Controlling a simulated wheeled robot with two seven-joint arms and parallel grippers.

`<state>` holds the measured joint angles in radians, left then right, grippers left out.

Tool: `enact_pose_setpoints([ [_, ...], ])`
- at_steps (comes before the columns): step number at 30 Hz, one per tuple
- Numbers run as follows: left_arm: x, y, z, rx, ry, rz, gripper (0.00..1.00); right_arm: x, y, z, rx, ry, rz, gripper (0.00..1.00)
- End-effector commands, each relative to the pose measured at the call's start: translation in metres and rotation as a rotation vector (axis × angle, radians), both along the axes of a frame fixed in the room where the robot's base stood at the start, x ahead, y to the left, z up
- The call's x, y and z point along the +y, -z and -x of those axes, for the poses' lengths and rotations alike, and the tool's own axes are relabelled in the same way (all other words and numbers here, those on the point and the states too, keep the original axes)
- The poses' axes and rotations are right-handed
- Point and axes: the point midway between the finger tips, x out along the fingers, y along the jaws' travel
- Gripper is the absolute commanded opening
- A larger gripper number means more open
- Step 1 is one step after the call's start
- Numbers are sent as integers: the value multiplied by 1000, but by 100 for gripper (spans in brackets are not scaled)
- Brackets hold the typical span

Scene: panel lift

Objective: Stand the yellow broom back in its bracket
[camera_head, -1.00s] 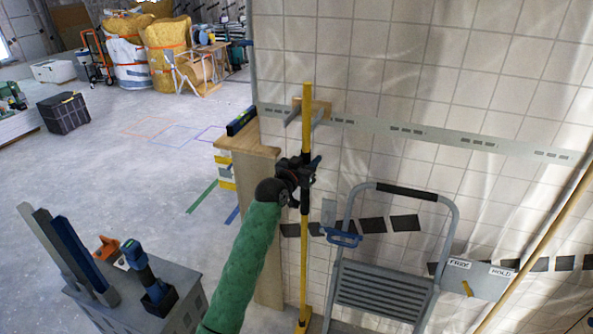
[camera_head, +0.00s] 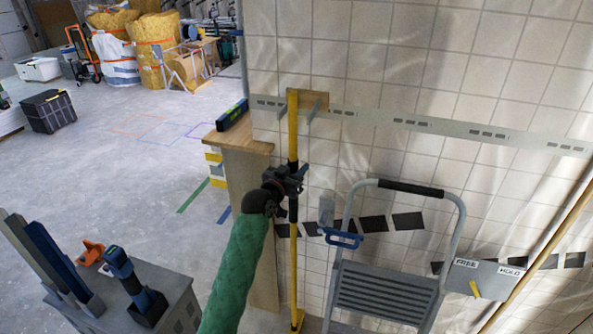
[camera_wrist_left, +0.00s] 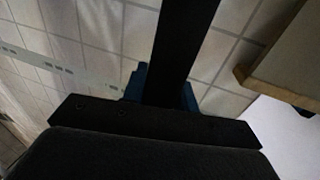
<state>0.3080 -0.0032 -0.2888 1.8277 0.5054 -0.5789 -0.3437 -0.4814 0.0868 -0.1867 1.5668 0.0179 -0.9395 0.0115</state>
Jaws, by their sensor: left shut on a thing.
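The yellow broom (camera_head: 293,250) stands nearly upright by the tiled wall, its foot low near the floor. My left gripper (camera_head: 290,182) is shut on the dark grip part of its handle, at about mid-height. The bracket (camera_head: 318,101), a wooden block with grey prongs, is on the wall rail. The top of the handle shows in front of the bracket's left side; I cannot tell whether it is between the prongs. In the left wrist view a dark bar (camera_wrist_left: 180,50) runs up from the gripper. My right gripper is not in view.
A step ladder (camera_head: 385,270) stands right of the broom against the wall. A wooden-topped cabinet end (camera_head: 245,180) with a level on it is close on the left. A grey tool stand (camera_head: 150,300) is at the lower left. Open floor lies left.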

Motion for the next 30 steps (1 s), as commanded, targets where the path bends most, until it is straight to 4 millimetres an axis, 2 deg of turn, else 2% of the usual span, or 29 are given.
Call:
enact_pose_setpoints([
  [12, 0, 2, 1, -2, 1, 0, 6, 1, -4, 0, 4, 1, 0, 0],
  [13, 0, 3, 1, 0, 1, 0, 35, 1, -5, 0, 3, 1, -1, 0],
  [15, 0, 3, 1, 0, 1, 0, 48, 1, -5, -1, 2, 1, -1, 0],
  [16, 0, 3, 1, 0, 1, 0, 51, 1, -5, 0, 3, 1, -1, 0],
  [25, 0, 1, 1, 0, 1, 0, 51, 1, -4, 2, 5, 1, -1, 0],
  [29, 5, 3, 9, -1, 0, 0, 51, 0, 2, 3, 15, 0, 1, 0],
  [30, 8, 4, 13, -1, 0, -1, 51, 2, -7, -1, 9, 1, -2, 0],
])
